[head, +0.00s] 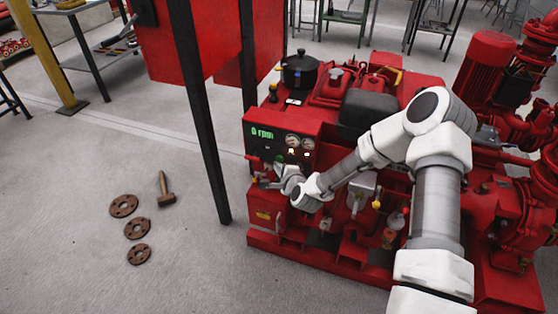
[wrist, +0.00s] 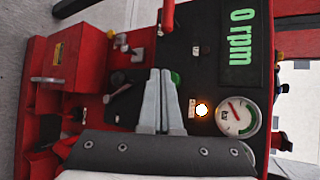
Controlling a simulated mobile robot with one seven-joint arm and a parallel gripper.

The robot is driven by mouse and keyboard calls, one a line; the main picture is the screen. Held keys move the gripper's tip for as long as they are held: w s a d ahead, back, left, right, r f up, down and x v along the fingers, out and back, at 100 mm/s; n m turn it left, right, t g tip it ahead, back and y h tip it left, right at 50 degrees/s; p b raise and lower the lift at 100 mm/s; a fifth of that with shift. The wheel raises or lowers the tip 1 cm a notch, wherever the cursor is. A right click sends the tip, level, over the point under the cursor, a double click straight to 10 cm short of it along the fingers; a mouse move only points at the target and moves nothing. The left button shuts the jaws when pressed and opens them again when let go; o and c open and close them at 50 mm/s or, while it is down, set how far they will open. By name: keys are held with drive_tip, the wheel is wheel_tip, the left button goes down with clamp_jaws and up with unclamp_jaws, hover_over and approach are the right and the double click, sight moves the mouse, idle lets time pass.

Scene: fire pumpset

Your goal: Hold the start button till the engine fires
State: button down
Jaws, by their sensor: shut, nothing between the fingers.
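The red pump engine's control panel (head: 270,118) faces my arm in the head view. Its green display (wrist: 240,38) reads 0 rpm and also shows in the head view (head: 262,133). My gripper (wrist: 160,74) is shut and empty, with its fingertips in front of the dark panel face. A green round part (wrist: 175,78), probably the start button, peeks out beside the fingertips and is mostly hidden by them. I cannot tell whether the fingertips touch it. In the head view my gripper (head: 280,174) is at the panel's lower part.
A lit lamp (wrist: 201,109) and a round gauge (wrist: 238,117) are beside the fingers. A dark post (head: 203,120) stands left of the engine.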

drive_tip(key=shift+w+d, duration=0.1)
drive_tip(key=shift+w, duration=0.1)
drive_tip(key=shift+w+d, duration=0.2)
drive_tip(key=shift+w, duration=0.25)
idle(2.1)
idle(1.2)
drive_tip(key=shift+s+a, duration=0.35)
drive_tip(key=shift+s, duration=0.45)
drive_tip(key=s, duration=0.1)
drive_tip(key=s+a, duration=0.1)
drive_tip(key=s, duration=0.2)
drive_tip(key=shift+s+a, duration=0.35)
drive_tip(key=shift+s, duration=0.05)
